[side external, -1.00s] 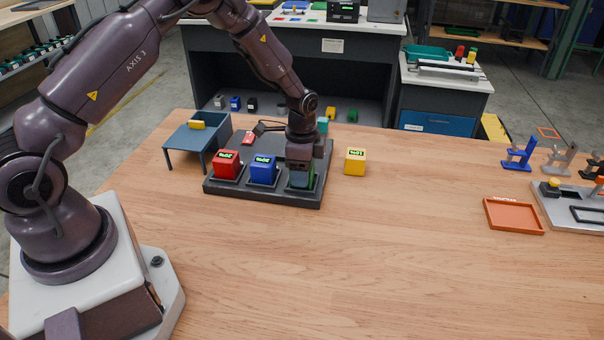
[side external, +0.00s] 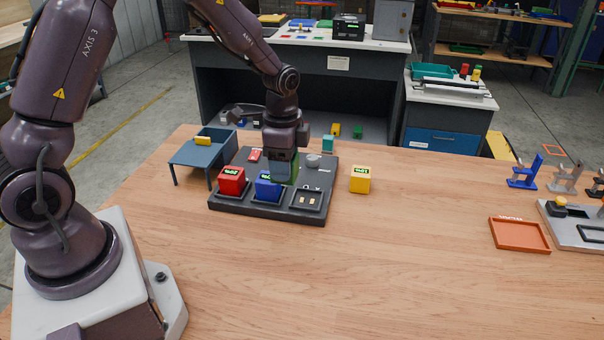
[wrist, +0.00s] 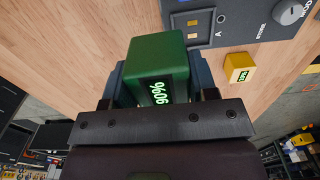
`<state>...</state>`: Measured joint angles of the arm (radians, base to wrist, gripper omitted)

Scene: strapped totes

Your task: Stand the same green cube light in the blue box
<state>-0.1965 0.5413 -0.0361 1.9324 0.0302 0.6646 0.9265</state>
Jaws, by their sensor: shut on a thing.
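My gripper (side external: 285,160) is shut on the green cube light (side external: 291,172) and holds it above the dark charging dock, behind the blue cube. In the wrist view the green cube (wrist: 158,58) sits between the fingers, its lit display reading 90%. The blue box (side external: 222,137) is at the left of the table, beside a flat blue stand-like top (side external: 198,156) with a yellow piece on it. My gripper is to the right of the box. Most of the box's inside is hidden.
The dock (side external: 262,206) holds a red cube (side external: 231,181) and a blue cube (side external: 267,186); its right socket (side external: 307,200) is empty, showing gold contacts. A yellow cube (side external: 360,180) stands right of the dock. An orange tray (side external: 520,235) lies far right. The front table is clear.

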